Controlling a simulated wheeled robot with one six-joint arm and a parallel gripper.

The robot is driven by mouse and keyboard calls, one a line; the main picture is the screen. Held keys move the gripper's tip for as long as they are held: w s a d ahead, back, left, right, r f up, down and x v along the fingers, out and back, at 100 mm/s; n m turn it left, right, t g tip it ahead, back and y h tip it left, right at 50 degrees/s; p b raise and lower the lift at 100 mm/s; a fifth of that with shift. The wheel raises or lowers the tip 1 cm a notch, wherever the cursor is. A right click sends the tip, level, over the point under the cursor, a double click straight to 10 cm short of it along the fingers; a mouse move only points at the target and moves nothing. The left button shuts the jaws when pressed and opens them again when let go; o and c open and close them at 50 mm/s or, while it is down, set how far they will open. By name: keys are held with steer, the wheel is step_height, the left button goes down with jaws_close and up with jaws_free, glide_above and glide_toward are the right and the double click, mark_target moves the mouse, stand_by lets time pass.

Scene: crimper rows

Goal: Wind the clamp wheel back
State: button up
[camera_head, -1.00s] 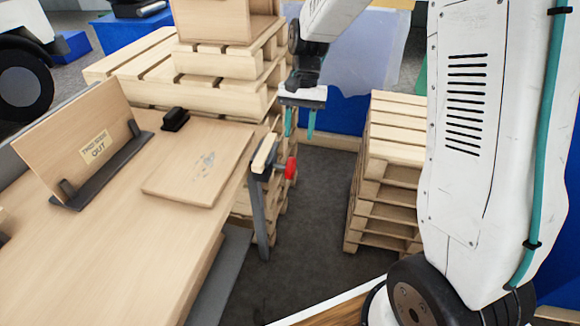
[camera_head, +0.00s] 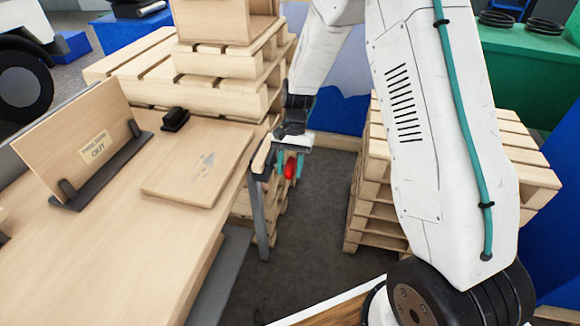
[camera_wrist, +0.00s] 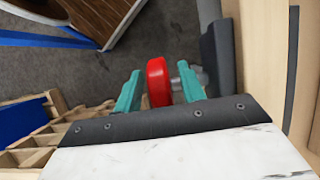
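The red clamp wheel (camera_head: 290,168) sits at the right edge of the workbench (camera_head: 100,260), on the clamp (camera_head: 259,165) with its pale wooden jaw. In the wrist view the wheel (camera_wrist: 158,82) is seen edge-on, with its metal shaft (camera_wrist: 186,74) running right towards the dark clamp body (camera_wrist: 217,55). My gripper (camera_head: 289,173) is open, pointing down, with one teal finger on each side of the wheel. The right finger partly hides the shaft.
On the bench are a flat wooden board (camera_head: 200,165), a small black block (camera_head: 175,119) and an upright panel (camera_head: 75,135) with a label. Pallet stacks stand behind (camera_head: 225,95) and to the right (camera_head: 365,190). Open grey floor (camera_head: 315,220) lies between.

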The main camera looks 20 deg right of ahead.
steer(key=shift+c, duration=0.3)
jaws_close()
steer(key=shift+t, duration=0.3)
steer(key=shift+s+a+f+t+h, duration=0.1)
steer(key=shift+t+h, duration=0.45)
steer(key=shift+t, duration=0.05)
steer(key=shift+s+a+f+t+h, duration=0.1)
steer(key=shift+t+h, duration=0.45)
steer(key=shift+t, duration=0.05)
steer(key=shift+t+h, duration=0.6)
steer(key=shift+t, duration=0.3)
steer(key=shift+o, duration=0.3)
jaws_free()
steer(key=shift+f, duration=0.1)
